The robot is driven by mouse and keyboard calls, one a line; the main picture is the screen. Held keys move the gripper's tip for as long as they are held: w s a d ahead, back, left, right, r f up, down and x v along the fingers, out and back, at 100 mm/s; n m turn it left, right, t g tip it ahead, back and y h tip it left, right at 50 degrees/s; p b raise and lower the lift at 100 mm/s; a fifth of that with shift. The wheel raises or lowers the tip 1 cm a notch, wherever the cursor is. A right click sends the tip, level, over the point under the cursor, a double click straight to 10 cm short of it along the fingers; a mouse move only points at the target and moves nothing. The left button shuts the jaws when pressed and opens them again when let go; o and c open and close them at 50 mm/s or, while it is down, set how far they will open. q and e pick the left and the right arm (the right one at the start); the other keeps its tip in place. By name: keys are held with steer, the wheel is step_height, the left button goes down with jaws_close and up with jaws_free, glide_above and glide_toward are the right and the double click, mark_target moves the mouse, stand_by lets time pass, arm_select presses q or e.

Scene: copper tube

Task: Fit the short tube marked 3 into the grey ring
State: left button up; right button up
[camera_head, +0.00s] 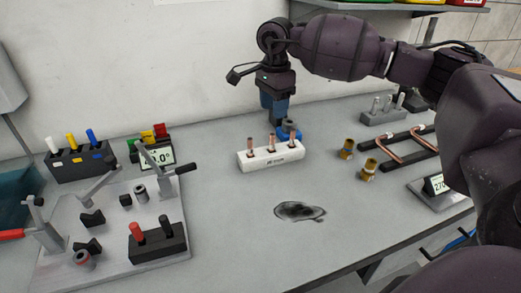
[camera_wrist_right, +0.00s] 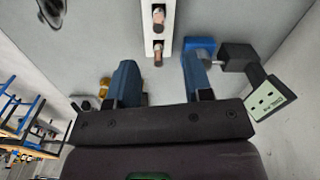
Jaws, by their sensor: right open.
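A white block (camera_head: 270,156) on the bench holds three short copper tubes upright: a left one (camera_head: 250,146), a middle one (camera_head: 272,143) and a right one (camera_head: 294,139). Any number on them is too small to read. My right gripper (camera_head: 277,119) points down just above and behind the block, open and empty. In the right wrist view a copper tube (camera_wrist_right: 158,55) shows just beyond the gap between the blue fingers (camera_wrist_right: 160,78). Grey ring-like pieces are on the left plate, one at the front (camera_head: 84,259) and one behind (camera_head: 140,192); I cannot tell which is the task's ring.
A blue stand with a grey cylinder (camera_head: 289,127) is close beside my right gripper. The metal plate (camera_head: 115,266) at left carries levers and black blocks. Brass fittings (camera_head: 346,149) stand to the right. A dark stain (camera_head: 300,211) marks the otherwise clear front bench.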

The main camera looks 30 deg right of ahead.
mark_target(272, 134)
steer(key=shift+s+f, duration=0.2)
steer(key=shift+f, duration=0.6)
step_height(272, 134, down, 10)
steer(key=shift+w+a+r+b, duration=0.15)
steer(key=shift+r+b, duration=0.1)
steer(key=shift+b, duration=0.15)
steer(key=shift+r, duration=0.1)
jaws_close()
